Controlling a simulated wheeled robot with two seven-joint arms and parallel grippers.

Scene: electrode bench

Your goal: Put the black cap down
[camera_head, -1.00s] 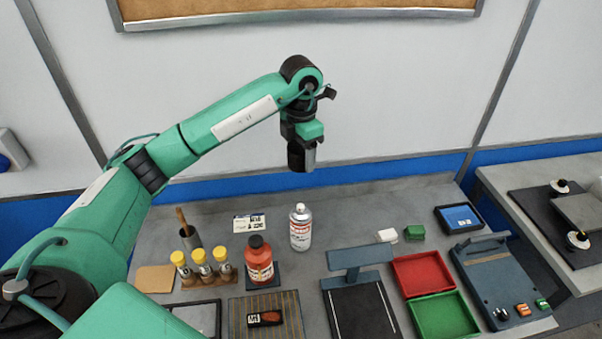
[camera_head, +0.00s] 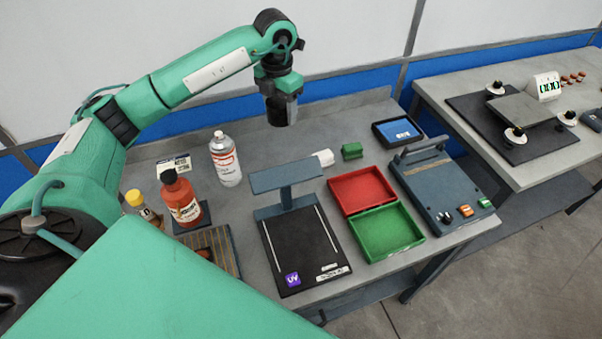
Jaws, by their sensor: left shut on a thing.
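My left gripper (camera_head: 281,104) hangs pointing down above the back of the bench, near the blue wall strip. It is shut on the black cap (camera_head: 275,113), a dark piece between the grey fingers and partly hidden by them. The cap is held clear of the bench top. My right gripper is not in view.
A UV stand (camera_head: 303,246) and red (camera_head: 362,190) and green (camera_head: 386,232) trays lie in front. A control box (camera_head: 441,190) and blue-screened tablet (camera_head: 398,132) stand right. A red bottle (camera_head: 181,199) stands left. Bench between the can and white block (camera_head: 324,157) is clear.

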